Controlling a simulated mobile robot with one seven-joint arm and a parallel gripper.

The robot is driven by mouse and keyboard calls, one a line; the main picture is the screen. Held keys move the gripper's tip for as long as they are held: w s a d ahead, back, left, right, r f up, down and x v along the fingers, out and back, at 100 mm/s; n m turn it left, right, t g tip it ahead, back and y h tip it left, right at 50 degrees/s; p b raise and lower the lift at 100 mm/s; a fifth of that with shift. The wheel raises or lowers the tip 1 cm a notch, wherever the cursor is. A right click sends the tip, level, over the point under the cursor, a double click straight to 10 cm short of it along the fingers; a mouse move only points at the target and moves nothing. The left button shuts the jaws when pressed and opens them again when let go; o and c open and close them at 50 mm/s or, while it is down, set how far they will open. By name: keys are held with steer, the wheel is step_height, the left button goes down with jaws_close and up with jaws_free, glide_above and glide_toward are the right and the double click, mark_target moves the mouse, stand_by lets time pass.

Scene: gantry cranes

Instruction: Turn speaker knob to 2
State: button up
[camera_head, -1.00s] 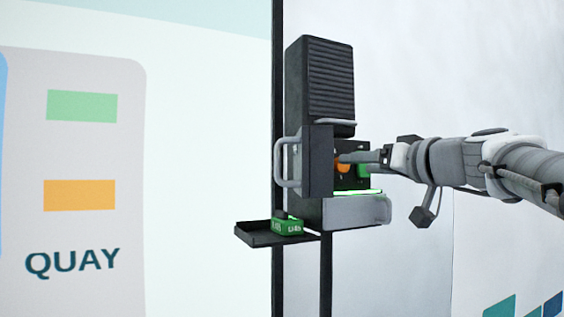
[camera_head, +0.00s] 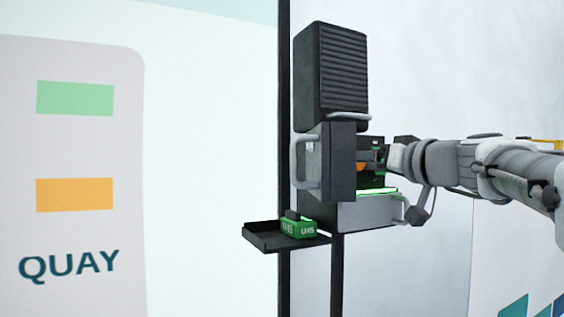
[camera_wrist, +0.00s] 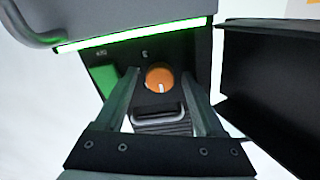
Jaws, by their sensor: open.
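The round orange knob (camera_wrist: 159,77) sits on the dark panel inside the open box. It has a short white mark that points down in the wrist view. It shows small in the head view (camera_head: 361,168), partly covered by my gripper. My gripper (camera_wrist: 160,72) is open, with one finger on each side of the knob in the wrist view. I cannot tell whether either finger touches it. In the head view my gripper (camera_head: 380,155) reaches into the box from the right. Numbers around the knob are not readable.
The box's open door (camera_head: 342,160) stands left of the knob, and on the right in the wrist view (camera_wrist: 268,90). A lit green strip (camera_wrist: 130,37) edges the box. A green part (camera_wrist: 104,78) is beside the knob. A tray (camera_head: 262,237) holds a green battery (camera_head: 298,228).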

jaws_close()
steer(key=shift+m+b, duration=0.3)
steer(key=shift+m, duration=0.1)
steer(key=m+b, duration=0.1)
steer(key=m, duration=0.2)
steer(key=shift+f, duration=0.1)
steer(key=m+b, duration=0.1)
steer(key=m, duration=0.4)
steer(key=m+p, duration=0.1)
steer(key=m, duration=0.4)
steer(key=shift+m, duration=0.4)
steer(key=m+p, duration=0.1)
steer(key=m, duration=0.3)
steer(key=shift+m, duration=0.7)
